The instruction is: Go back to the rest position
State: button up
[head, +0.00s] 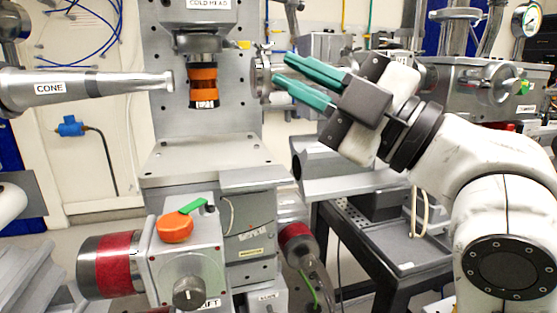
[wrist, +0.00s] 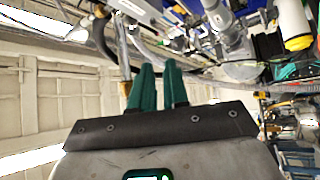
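My gripper (head: 283,69) is raised in the upper middle of the head view, its two teal fingers pointing up and to the left. The fingers stand apart with a gap between them, and nothing shows in the gap. In the wrist view the fingers (wrist: 159,68) also stand a little apart and empty. The fingertips are to the right of the orange and black cylinder (head: 203,80) under the cold head (head: 211,6). They look close to a metal flange (head: 262,80); I cannot tell whether they touch it.
A silver cone (head: 110,90) points in from the left. Below are a box with an orange knob and green lever (head: 176,228) and a red-banded cylinder (head: 108,264). A dark cart (head: 385,245) stands at lower right, and grey equipment (head: 470,90) stands behind my arm.

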jog(key=w+d+f+m+h, duration=0.2)
jog(key=d+f+m+h, duration=0.15)
jog(key=f, duration=0.45)
jog(key=w+d+f+m+t+h, duration=0.15)
jog(key=f+m, duration=0.25)
jog(key=f, duration=0.4)
jog(key=w+d+f+m+h, duration=0.2)
jog(key=d+f+m+h, duration=0.15)
jog(key=f, duration=0.55)
jog(key=s+d+f+m+g+h, duration=0.2)
jog(key=s+d+f+m+h, duration=0.15)
jog(key=f, duration=0.65)
jog(key=s+d+f+m+g+h, duration=0.2)
jog(key=s+f+m, duration=0.2)
jog(key=f, duration=0.6)
jog(key=s+d+f+m+g+h, duration=0.2)
jog(key=s+d+f+g, duration=0.15)
jog(key=s+f, duration=0.4)
jog(key=s+d+f+m+g+h, duration=0.1)
jog(key=s+d+f+m+g, duration=0.25)
jog(key=s, duration=0.75)
jog(key=s+d+f+m+g+h, duration=0.15)
jog(key=s+d+f, duration=0.25)
jog(key=s+f, duration=0.45)
notch_tip(320, 180, up, 18)
jog(key=p, duration=1.7)
jog(key=shift+w+r+p, duration=0.25)
jog(key=shift+p, duration=0.05)
